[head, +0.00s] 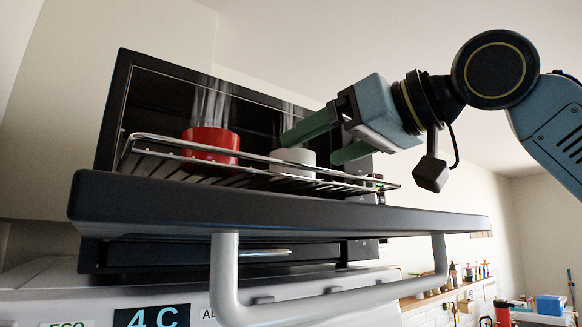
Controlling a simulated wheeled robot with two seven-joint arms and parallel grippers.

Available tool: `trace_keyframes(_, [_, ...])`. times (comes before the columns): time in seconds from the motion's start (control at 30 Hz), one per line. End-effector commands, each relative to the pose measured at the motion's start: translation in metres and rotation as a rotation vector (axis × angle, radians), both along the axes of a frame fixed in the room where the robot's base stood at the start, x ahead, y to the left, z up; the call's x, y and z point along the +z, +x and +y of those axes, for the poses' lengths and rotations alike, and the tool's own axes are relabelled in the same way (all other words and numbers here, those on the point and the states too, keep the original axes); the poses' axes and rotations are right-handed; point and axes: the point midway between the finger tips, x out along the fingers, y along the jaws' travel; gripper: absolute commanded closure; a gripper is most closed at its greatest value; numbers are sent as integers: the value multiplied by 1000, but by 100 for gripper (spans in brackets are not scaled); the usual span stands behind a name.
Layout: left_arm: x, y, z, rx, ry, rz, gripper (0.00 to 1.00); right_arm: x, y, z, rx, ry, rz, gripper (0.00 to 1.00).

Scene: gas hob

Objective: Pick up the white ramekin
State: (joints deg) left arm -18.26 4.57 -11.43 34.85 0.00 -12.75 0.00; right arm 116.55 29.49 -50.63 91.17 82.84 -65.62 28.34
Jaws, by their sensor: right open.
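The white ramekin (293,161) stands on the wire rack of an open oven, right of the middle of the rack. Part of its upper side is hidden behind a green finger of my right gripper. My right gripper (318,142) comes in from the right with its two green fingers apart and nothing between them. One finger reaches in front of or over the ramekin's top; I cannot tell whether it touches. The other finger is to the right of the ramekin. My left gripper does not show.
A red ramekin (210,143) stands on the wire rack (165,151), left of the white one. The dark oven door (270,212) is folded down in front, with a grey bar handle (224,275) below it. A shelf with small items lies at the lower right.

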Motion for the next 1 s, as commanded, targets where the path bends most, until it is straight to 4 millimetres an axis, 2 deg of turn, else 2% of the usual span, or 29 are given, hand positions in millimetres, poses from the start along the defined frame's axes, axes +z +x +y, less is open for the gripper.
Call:
trace_keyframes(0.13, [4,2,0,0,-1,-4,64,-1,8,8,0,1,0,15])
trace_keyframes(0.27, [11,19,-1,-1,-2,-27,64,-1,16,17,-1,1,1,15])
trace_keyframes(0.4, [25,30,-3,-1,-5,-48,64,-2,30,33,-1,-1,1,15])
trace_keyframes(0.57, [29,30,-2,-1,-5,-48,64,-6,42,45,-1,2,-1,15])
trace_keyframes(0.8, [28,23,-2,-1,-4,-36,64,-8,44,47,-2,3,-1,15])
trace_keyframes(0.83, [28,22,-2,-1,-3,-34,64,-8,44,47,-2,3,-1,17])
trace_keyframes(1.0, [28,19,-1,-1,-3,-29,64,-8,44,47,-2,3,-1,39])
